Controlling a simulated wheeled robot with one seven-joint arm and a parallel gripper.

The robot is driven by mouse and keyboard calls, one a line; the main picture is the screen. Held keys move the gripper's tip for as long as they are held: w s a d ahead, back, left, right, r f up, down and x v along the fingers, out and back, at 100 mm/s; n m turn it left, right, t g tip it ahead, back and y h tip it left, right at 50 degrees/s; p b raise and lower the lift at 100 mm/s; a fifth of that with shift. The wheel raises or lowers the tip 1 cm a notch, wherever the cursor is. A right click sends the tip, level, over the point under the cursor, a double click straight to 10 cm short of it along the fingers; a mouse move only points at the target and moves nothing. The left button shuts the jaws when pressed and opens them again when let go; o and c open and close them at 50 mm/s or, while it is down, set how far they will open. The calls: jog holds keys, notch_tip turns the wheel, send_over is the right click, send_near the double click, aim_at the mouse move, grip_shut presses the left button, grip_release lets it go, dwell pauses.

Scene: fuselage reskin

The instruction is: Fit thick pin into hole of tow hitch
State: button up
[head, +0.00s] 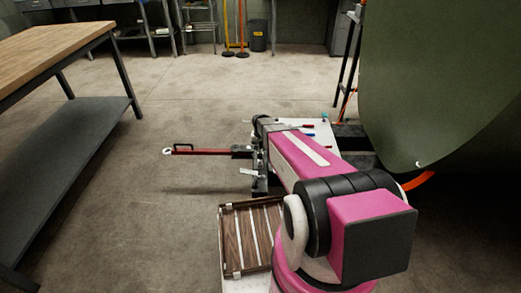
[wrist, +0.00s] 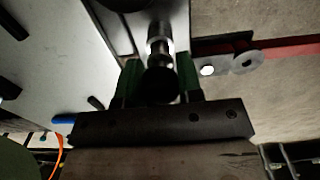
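In the wrist view the thick pin (wrist: 159,45) has a shiny metal shaft and a round black head. My gripper (wrist: 160,82) has its two green-padded fingers on either side of the black head, apparently closed on it. The far end of the pin is dark and hard to make out. The tow hitch is the dark bracket (wrist: 222,42) to the right of the pin, by the grey end of the red bar; a bright round spot shows beside it. In the head view the hitch (head: 241,152) is at the red bar's right end, and my arm hides the gripper and pin.
The red tow bar (head: 205,152) runs left over open floor. A pale surface (head: 322,133) with small tools lies behind my arm. A large green panel (head: 440,70) stands at right. A wooden-topped bench (head: 45,50) is at left. A slatted tray (head: 250,236) is near me.

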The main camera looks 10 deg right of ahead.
jog(key=shift+r, duration=2.9)
jog(key=shift+r, duration=1.4)
jog(key=shift+w, duration=0.1)
